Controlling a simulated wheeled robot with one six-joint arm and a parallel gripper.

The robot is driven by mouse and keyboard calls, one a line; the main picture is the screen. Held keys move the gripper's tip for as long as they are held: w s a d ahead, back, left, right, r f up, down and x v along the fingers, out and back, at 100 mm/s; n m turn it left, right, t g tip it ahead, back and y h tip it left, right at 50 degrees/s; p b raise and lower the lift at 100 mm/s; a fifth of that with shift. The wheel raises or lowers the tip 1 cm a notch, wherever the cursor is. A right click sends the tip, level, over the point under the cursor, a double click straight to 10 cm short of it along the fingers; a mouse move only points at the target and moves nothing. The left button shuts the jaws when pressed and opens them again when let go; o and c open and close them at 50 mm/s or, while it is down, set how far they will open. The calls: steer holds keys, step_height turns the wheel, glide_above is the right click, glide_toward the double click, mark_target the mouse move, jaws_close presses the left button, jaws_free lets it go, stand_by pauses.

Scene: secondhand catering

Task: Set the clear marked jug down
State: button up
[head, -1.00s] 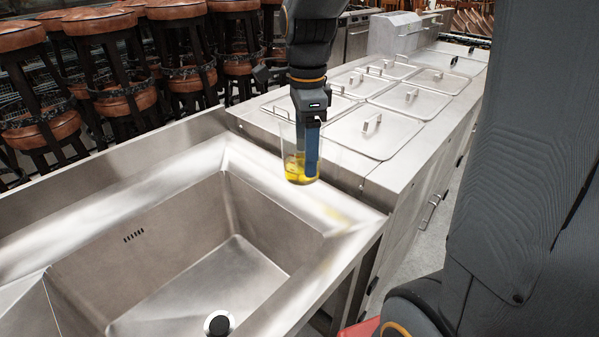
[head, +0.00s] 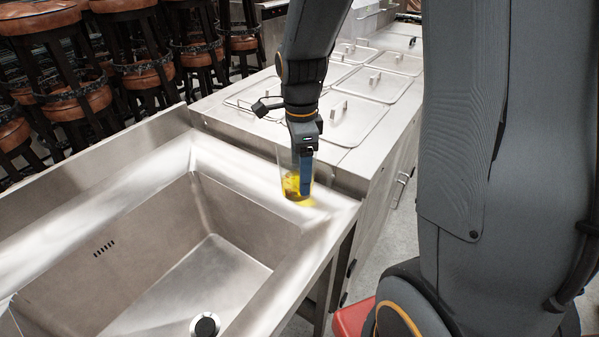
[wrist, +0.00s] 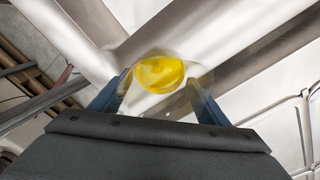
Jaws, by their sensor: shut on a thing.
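The clear jug (head: 290,184) holds yellow liquid in its bottom and is upright at the right rim of the steel sink (head: 332,215). My gripper (head: 305,190) points down and is shut on the jug, with a blue finger against its near side. In the wrist view the yellow liquid (wrist: 160,73) shows through the jug between the two blue fingers. The jug's base is at or just above the rim; I cannot tell whether it touches. Any markings on the jug are too small to make out.
The sink basin (head: 190,262) with its drain (head: 205,325) is open at the left. A steel counter with several lidded wells (head: 352,120) runs behind the jug. Stools (head: 135,60) stand at the back left. A red object (head: 352,318) is low near my base.

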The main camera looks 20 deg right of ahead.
steer(key=shift+f, duration=0.7)
steer(key=shift+f, duration=0.1)
steer(key=o, duration=1.4)
steer(key=shift+c, duration=0.2)
step_height(320, 180, up, 12)
steer(key=b, duration=0.2)
steer(key=shift+s+a, duration=0.1)
